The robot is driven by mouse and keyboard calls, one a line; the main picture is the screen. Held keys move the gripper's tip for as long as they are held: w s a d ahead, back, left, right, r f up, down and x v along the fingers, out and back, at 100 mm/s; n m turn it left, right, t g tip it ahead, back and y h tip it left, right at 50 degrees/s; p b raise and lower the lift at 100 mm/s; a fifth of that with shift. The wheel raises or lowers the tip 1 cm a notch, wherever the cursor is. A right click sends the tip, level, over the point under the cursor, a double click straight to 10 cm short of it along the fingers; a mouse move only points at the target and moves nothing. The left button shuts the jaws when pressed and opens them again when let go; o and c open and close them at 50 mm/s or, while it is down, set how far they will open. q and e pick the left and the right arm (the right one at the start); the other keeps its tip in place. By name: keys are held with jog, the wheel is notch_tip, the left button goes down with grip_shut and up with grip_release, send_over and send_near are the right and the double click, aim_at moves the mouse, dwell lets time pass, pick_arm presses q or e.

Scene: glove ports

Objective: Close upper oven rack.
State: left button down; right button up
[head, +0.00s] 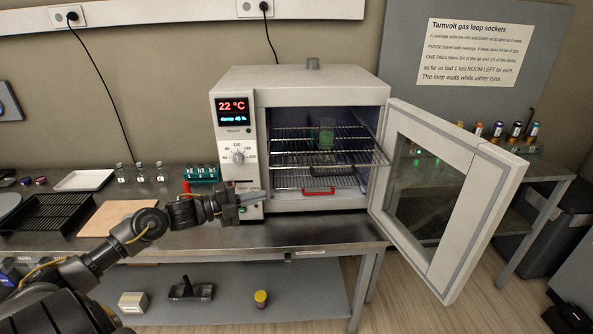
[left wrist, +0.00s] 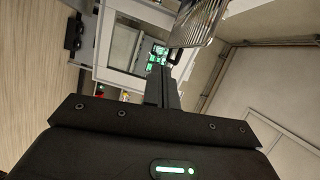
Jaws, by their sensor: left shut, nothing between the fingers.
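The oven (head: 300,90) stands on the bench with its door (head: 440,190) swung wide open to the right. Its upper rack (head: 350,158) is a wire shelf that sticks out past the oven's front opening. A greenish glass container (head: 327,133) stands on the racks' area inside. A lower rack (head: 290,180) with a red handle (head: 318,191) sits below. My left gripper (head: 258,198) is shut and empty, in front of the oven's lower control panel, left of and below the upper rack. My right gripper is not visible.
Left on the bench are a green vial rack (head: 201,174), small flasks (head: 140,172), a brown board (head: 118,217) and a black ribbed tray (head: 45,215). The space before the oven opening looks clear.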

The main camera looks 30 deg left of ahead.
pick_arm(q)
jog(key=s+d+r+m+g+h, duration=0.1)
jog(key=d+r+m+h, duration=0.15)
jog(key=r, duration=0.25)
jog(key=w+d+p, duration=0.4)
jog(key=w+p, duration=0.2)
jog(key=w, duration=0.4)
jog(key=shift+w+f+p, duration=0.15)
jog(key=shift+w+p, duration=0.2)
jog(key=shift+w, duration=0.05)
jog(key=shift+d+y, duration=0.1)
jog(key=shift+y, duration=0.15)
